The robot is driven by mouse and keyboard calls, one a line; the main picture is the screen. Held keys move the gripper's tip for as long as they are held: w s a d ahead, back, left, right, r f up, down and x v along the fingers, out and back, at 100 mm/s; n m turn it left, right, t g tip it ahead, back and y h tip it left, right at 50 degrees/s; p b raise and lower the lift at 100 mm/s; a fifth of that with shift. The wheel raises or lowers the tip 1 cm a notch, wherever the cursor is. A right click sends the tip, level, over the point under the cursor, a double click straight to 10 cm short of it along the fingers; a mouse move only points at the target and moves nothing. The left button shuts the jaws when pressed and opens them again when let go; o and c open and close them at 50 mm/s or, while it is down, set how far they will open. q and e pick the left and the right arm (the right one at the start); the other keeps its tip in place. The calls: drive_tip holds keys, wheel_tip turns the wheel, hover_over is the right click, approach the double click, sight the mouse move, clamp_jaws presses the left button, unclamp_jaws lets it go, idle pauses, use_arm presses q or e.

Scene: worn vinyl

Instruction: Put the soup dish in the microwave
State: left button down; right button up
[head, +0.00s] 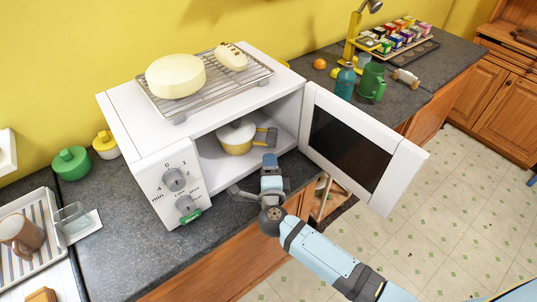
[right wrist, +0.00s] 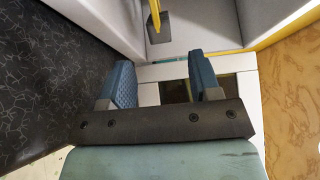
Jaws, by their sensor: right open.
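The soup dish, which looks like a small yellow and white pot (head: 238,138) with a dark grey handle, sits inside the microwave (head: 150,160) on its floor. The microwave door (head: 355,145) stands wide open to the right. My right gripper (head: 268,168) is at the front of the opening, below and in front of the dish handle, apart from it. In the right wrist view the right gripper (right wrist: 165,82) has its two blue fingers spread with nothing between them. A yellow bar with a dark end (right wrist: 158,30), probably the dish's handle, shows beyond the fingers. My left gripper is not in view.
A wire rack (head: 210,85) with pale food stands on the microwave. A dish rack (head: 25,235) is at the far left. A green mug (head: 372,82) and blue bottle (head: 345,82) stand behind the door.

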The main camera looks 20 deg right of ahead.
drive_tip(key=shift+v, duration=1.1)
drive_tip(key=shift+s+r+n+t, duration=0.1)
drive_tip(key=shift+s+n+t, duration=0.2)
drive_tip(key=shift+s+n, duration=0.15)
drive_tip(key=s+a+f+n+y, duration=0.2)
drive_tip(key=s+a+n+y, duration=0.1)
drive_tip(key=s+n+y, duration=0.9)
drive_tip(key=s+d+f+n+g+h, duration=0.4)
drive_tip(key=s+d+f+n+g, duration=0.2)
drive_tip(key=s+f+n, duration=0.4)
drive_tip(key=shift+d+n+g, duration=0.2)
drive_tip(key=shift+n+g, duration=0.3)
drive_tip(key=shift+n, duration=0.05)
drive_tip(key=shift+s+f, duration=0.1)
drive_tip(key=shift+c, duration=1.4)
